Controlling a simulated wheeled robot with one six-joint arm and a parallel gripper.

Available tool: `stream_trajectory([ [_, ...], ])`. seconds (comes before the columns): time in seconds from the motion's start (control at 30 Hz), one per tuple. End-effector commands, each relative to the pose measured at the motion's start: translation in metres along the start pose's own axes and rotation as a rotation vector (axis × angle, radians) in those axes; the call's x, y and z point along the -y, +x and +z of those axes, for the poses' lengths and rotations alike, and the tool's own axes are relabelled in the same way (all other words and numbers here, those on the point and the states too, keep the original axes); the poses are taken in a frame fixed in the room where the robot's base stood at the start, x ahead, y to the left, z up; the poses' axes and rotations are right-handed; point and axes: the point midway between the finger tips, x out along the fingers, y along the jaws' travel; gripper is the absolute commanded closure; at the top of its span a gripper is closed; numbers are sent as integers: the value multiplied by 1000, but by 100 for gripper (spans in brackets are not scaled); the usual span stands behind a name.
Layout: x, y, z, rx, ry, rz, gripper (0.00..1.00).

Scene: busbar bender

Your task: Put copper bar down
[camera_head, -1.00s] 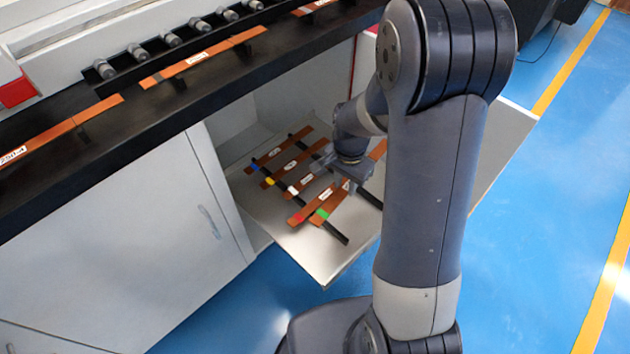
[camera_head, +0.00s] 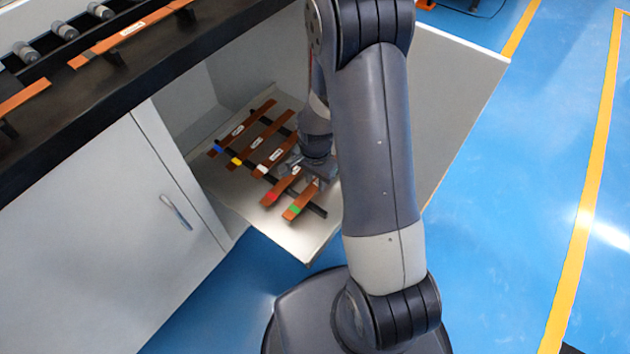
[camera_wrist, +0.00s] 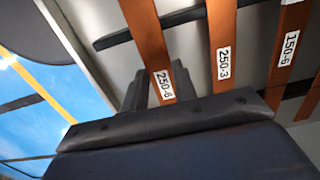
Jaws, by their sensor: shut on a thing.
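Several copper bars with coloured ends lie side by side across black rails on a pull-out tray (camera_head: 302,241). The green-ended bar (camera_head: 296,208) is the one at the outer edge, beside the red-ended bar (camera_head: 275,194). My gripper (camera_head: 318,172) is over the green-ended bar's far part. In the wrist view the jaws (camera_wrist: 158,85) are shut around a bar labelled 250-6 (camera_wrist: 143,35), apparently this one. Bars labelled 250-3 (camera_wrist: 222,35) and 150-6 (camera_wrist: 288,45) lie to its right. The bar appears at or just above the rail (camera_wrist: 185,17); contact is unclear.
A cabinet (camera_head: 150,190) with an open compartment stands at the left. A black worktop (camera_head: 100,105) with more copper bars (camera_head: 135,30) and rollers is above it. An open door panel (camera_head: 450,100) stands at the right. Blue floor (camera_head: 500,200) is clear beyond.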

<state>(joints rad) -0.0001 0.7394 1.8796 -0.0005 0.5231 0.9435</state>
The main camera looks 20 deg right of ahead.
Motion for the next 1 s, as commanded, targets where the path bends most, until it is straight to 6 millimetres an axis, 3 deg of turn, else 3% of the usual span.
stream_trajectory([
  [0.07,0,8,0,0,0,0,100],
  [0.4,1,12,0,-1,0,-2,100],
  [0.43,0,12,0,-1,0,-1,72],
  [0.6,0,11,0,-1,0,-1,58],
  [0.7,0,11,0,-1,0,-1,51],
  [1.0,0,7,0,-1,0,-1,51],
])
